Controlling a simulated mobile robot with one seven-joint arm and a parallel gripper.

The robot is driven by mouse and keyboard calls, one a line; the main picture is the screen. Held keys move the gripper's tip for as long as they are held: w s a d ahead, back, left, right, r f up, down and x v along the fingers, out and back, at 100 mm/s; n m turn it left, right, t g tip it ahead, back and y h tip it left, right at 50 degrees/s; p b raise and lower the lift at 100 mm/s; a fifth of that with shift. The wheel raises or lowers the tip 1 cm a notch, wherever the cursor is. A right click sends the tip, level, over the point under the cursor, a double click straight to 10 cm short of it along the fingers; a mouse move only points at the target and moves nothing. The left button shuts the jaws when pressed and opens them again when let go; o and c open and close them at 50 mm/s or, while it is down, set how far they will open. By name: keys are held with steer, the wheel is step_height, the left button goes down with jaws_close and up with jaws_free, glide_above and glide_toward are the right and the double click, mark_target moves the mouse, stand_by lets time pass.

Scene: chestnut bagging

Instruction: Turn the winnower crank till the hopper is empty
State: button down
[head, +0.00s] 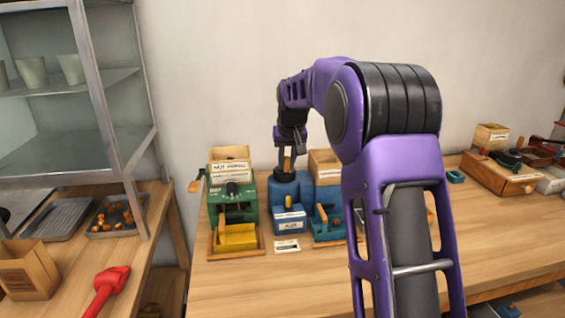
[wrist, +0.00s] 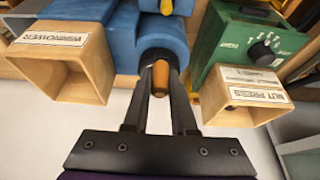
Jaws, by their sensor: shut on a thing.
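The winnower's wooden hopper box (wrist: 50,42), with a label reading WINNOWER, is at the left in the wrist view. The part of its inside that shows looks like bare wood. In the head view the blue winnower (head: 328,192) stands partly behind my arm. My gripper (wrist: 158,72) points down and is shut on an upright wooden handle (wrist: 160,78). The handle rises from a dark round top on a blue body (head: 284,192) between the winnower and the green press. I cannot tell whether this handle is the winnower crank.
The green nut press (head: 232,203) with a yellow tray stands close on the left. A shelf unit (head: 80,110) and a side bench with a red tool (head: 106,290) are further left. Wooden boxes (head: 497,172) stand at the right.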

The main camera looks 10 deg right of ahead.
steer(key=c, duration=0.7)
jaws_free()
step_height(320, 180, up, 8)
steer(key=p, duration=0.6)
steer(key=shift+f, duration=0.2)
jaws_close()
stand_by(0.6)
